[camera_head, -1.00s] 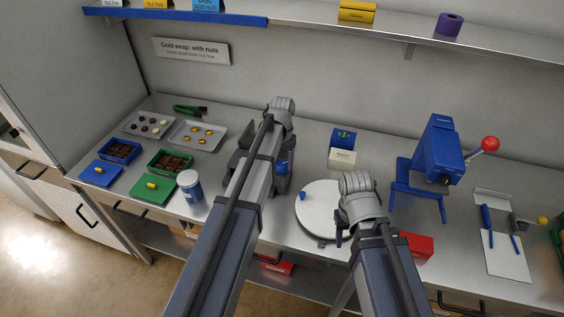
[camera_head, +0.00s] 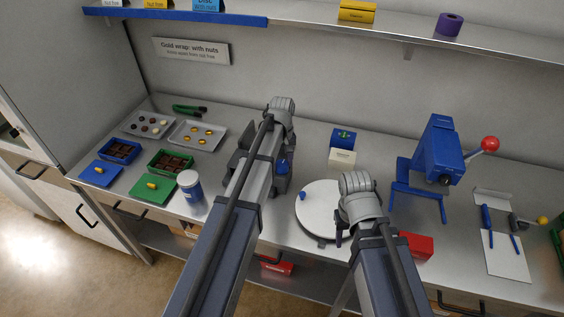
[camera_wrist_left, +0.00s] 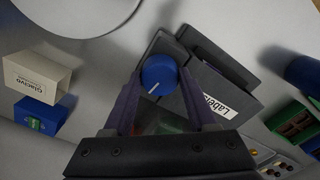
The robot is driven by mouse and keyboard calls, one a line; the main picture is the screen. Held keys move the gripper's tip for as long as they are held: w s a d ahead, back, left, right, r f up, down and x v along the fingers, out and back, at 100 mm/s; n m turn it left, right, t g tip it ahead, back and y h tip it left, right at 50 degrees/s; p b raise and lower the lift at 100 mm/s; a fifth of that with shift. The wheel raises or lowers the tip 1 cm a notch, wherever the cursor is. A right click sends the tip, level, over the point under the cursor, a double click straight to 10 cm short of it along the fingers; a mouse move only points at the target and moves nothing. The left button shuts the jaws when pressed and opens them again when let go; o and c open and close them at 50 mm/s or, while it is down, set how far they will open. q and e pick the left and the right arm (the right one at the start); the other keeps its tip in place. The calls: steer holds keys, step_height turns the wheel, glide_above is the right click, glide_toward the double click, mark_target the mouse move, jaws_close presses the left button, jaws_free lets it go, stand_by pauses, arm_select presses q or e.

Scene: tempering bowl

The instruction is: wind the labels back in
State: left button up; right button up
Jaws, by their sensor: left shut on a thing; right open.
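The dark grey label dispenser (camera_wrist_left: 215,90), with a white "Labels" plate, shows in the left wrist view; in the head view my left arm covers much of it. Its round blue knob (camera_wrist_left: 158,72) has a white pointer line. My left gripper (camera_wrist_left: 160,86) is shut on the knob, one finger on each side. The knob also shows beside my arm in the head view (camera_head: 283,167). No loose label strip can be made out. My right gripper (camera_head: 341,237) is open beside the white turntable, mostly hidden by its own wrist.
The white turntable (camera_head: 316,210) stands right of the dispenser. A white box (camera_head: 342,158) and a blue box (camera_head: 343,138) stand behind. A blue press (camera_head: 437,152) with a red ball handle stands right.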

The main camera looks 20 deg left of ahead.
mark_target(282, 164)
arm_select(q)
steer(key=shift+n, duration=0.3)
steer(key=o, duration=1.4)
steer(key=shift+c, duration=0.2)
steer(key=shift+r, duration=0.15)
step_height(282, 164, up, 8)
steer(key=p, duration=0.8)
steer(key=shift+f, duration=0.2)
